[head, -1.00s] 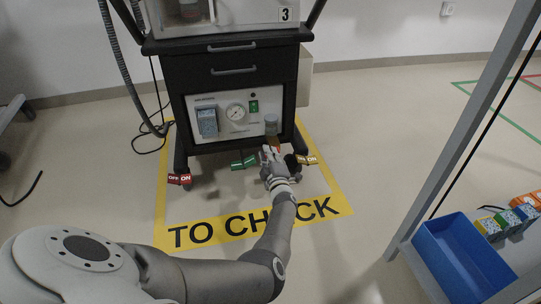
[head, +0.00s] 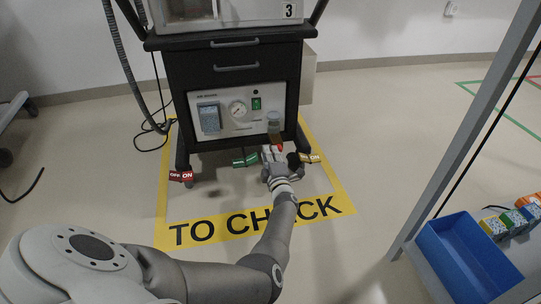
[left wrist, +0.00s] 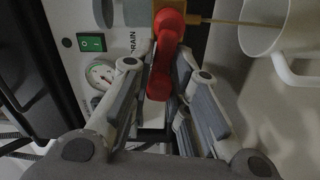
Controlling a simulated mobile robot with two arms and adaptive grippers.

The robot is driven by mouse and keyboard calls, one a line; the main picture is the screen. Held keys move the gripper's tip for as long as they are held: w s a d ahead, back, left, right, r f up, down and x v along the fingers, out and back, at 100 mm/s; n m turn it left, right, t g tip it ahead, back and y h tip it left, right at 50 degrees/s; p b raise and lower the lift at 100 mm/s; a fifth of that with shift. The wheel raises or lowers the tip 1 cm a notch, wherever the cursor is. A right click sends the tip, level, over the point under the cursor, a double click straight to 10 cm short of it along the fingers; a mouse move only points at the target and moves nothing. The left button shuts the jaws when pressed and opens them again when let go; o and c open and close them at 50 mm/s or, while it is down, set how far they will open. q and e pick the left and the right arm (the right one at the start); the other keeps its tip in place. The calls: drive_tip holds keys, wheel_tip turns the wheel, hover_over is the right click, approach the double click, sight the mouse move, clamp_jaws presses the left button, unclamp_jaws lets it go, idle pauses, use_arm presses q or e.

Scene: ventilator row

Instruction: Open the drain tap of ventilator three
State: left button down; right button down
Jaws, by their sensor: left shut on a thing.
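Ventilator three, a dark trolley with a white front panel (head: 222,128) and a "3" label, stands ahead. A clear jar (head: 273,122) with brownish contents hangs at the panel's right. In the left wrist view, a red drain tap handle (left wrist: 163,68) sits beside the "DRAIN" lettering, with a thin brass-coloured spout (left wrist: 235,22) to its right. My left gripper (head: 275,153) is below the jar. In the wrist view its fingers (left wrist: 160,105) are on both sides of the red handle, shut on it. My right gripper is not in view.
A white cup (left wrist: 262,28) with a handle is close to the spout's end. A blue bin (head: 462,258) and a grey post (head: 462,130) stand at right.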

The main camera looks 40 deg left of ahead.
use_arm(q)
drive_tip(key=c, duration=1.4)
unclamp_jaws()
drive_tip(key=shift+o, duration=0.2)
drive_tip(key=shift+r, duration=0.1)
